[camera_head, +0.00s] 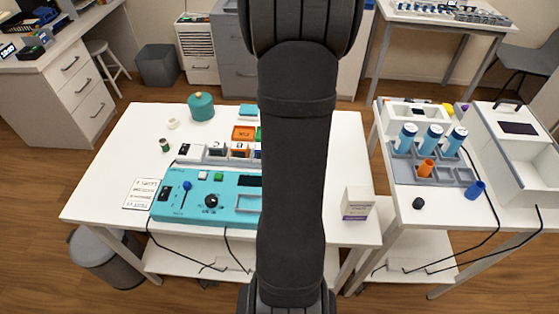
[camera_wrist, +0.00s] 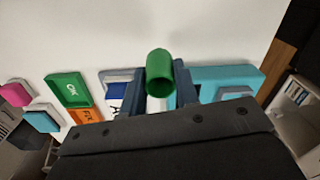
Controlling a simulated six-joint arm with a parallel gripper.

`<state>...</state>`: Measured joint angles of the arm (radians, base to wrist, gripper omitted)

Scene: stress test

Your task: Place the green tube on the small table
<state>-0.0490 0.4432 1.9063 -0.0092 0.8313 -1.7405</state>
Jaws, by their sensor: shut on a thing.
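In the wrist view my gripper (camera_wrist: 161,84) is shut on a green tube (camera_wrist: 160,66). The tube's round end faces the camera, with a dark finger on each side. It shows over the white main table (camera_head: 105,165); I cannot tell whether it touches the surface. In the head view my dark arm hides the gripper and the tube. A smaller white table (camera_head: 415,233) stands at the right, beside the main table. It bears a grey rack (camera_head: 400,170) with several blue tubes (camera_head: 432,137) and an orange tube (camera_head: 426,168).
A teal control box (camera_head: 228,207) and a white carton (camera_head: 357,203) are on the main table. A green OK block (camera_wrist: 70,90) is left of the gripper. The right table also bears a blue cup (camera_head: 475,190), a black knob (camera_head: 418,203) and a white machine (camera_head: 530,165).

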